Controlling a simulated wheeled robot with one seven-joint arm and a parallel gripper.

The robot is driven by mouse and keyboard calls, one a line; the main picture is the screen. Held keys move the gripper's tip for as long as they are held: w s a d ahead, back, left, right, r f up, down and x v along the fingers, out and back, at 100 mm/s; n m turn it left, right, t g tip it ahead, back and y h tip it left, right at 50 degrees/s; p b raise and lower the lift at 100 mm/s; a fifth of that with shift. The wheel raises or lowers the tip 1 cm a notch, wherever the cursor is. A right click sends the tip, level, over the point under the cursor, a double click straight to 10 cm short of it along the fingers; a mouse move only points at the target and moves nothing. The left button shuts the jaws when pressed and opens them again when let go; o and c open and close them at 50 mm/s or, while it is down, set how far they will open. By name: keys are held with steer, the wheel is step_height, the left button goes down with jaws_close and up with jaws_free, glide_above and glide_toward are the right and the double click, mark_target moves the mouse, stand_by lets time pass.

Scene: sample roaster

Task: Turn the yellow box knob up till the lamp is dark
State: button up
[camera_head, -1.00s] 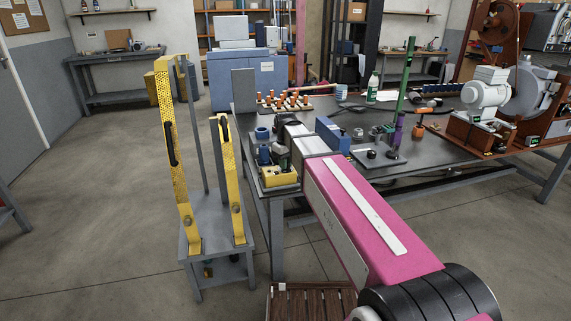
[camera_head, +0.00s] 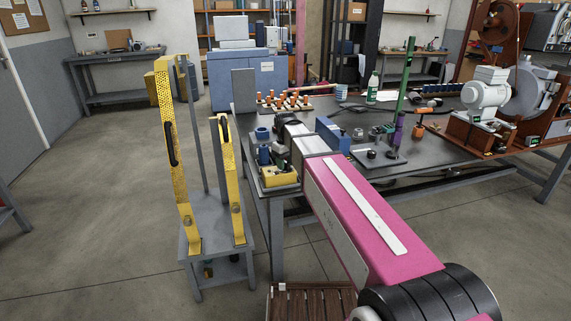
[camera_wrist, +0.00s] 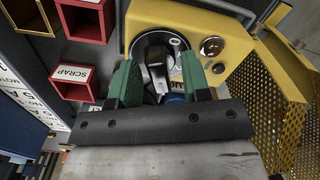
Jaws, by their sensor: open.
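The yellow box (camera_wrist: 200,22) fills the upper middle of the wrist view, with a round dark knob (camera_wrist: 155,48) on its face. A small round lamp (camera_wrist: 212,47) with a reddish, glinting dome sits to the right of the knob; I cannot tell whether it is lit. My gripper (camera_wrist: 158,62) is open, its two green fingers on either side of the knob. I cannot tell whether they touch it. In the head view the yellow box (camera_head: 279,177) is at the bench's near left corner, and the fingers are not clear there.
Red bins (camera_wrist: 80,82), one labelled SCRAP, are left of the box in the wrist view. Yellow perforated guards (camera_wrist: 275,105) stand close on the right. In the head view a stand with tall yellow uprights (camera_head: 172,150) is left of the bench (camera_head: 350,110). Open floor lies farther left.

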step_height(320, 180, up, 11)
steer(key=shift+f, duration=0.2)
stand_by(0.3)
